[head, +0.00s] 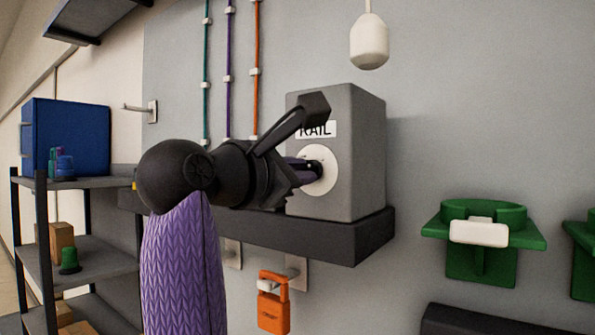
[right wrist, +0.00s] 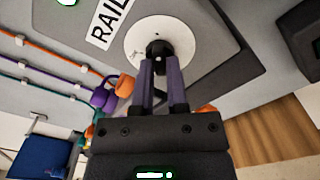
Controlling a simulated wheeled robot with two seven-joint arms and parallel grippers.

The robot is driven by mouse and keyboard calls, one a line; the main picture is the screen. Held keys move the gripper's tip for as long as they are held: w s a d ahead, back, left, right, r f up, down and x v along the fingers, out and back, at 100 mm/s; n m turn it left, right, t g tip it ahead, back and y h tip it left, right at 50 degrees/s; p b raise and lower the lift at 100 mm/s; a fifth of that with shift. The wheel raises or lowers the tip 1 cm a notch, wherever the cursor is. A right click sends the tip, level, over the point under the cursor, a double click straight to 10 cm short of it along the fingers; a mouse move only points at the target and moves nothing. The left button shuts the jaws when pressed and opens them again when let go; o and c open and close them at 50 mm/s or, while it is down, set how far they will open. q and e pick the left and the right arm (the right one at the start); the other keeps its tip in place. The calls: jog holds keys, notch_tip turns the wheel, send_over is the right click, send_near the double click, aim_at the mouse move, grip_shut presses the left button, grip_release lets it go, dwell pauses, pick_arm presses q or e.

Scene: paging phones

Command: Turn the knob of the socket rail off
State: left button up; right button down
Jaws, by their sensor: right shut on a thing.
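The grey box labelled "RAIL" (head: 355,145) stands on a dark shelf against the wall. A white round dial (head: 328,158) is on its front, and in the right wrist view the dial (right wrist: 183,36) carries a black knob (right wrist: 157,50) at its middle. My right gripper (head: 316,172) reaches the dial from the left. In the right wrist view its two purple-grey fingers (right wrist: 159,62) are shut on the knob. The fingers hide part of the knob, and I cannot tell which way it is turned. My left gripper is not in view.
Green, purple and orange cords (head: 229,75) run down the wall behind my arm. An orange padlock (head: 273,308) hangs below the dark shelf (head: 325,240). A white pendant (head: 369,42) hangs above right; a green holder (head: 482,265) is at right. A shelving unit (head: 90,185) stands left.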

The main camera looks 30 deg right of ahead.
jog(key=shift+n, duration=0.4)
jog(key=n+p, duration=0.4)
jog(key=n, duration=1.3)
jog(key=shift+s, duration=0.1)
jog(key=shift+n, duration=0.3)
dwell(0.4)
jog(key=c, duration=0.6)
grip_release()
jog(key=shift+c, duration=0.2)
